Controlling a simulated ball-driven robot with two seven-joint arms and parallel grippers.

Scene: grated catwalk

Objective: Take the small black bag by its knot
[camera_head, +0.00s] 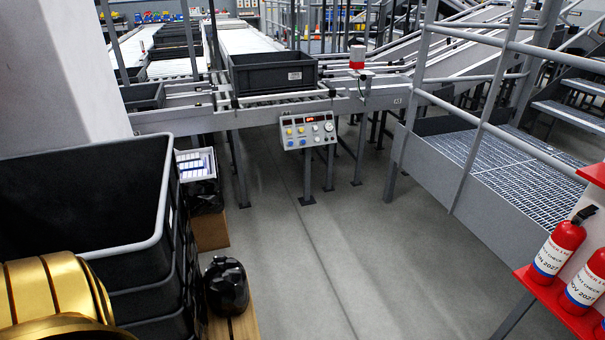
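A small shiny black bag (227,286) sits low at the left of the head view, on a light wooden pallet or board (243,322). It is rounded, with a bunched top that may be the knot; the knot is too dark and small to make out clearly. Its left side is close to the stacked dark crates, and I cannot tell whether it touches them. Neither of my grippers is in view.
Stacked dark grey crates (85,200) stand left of the bag. Behind it are a white tray (197,164) and a cardboard box (211,230). A conveyor with a control panel (308,130) crosses behind. Fire extinguishers (558,250) stand right. The middle floor is clear.

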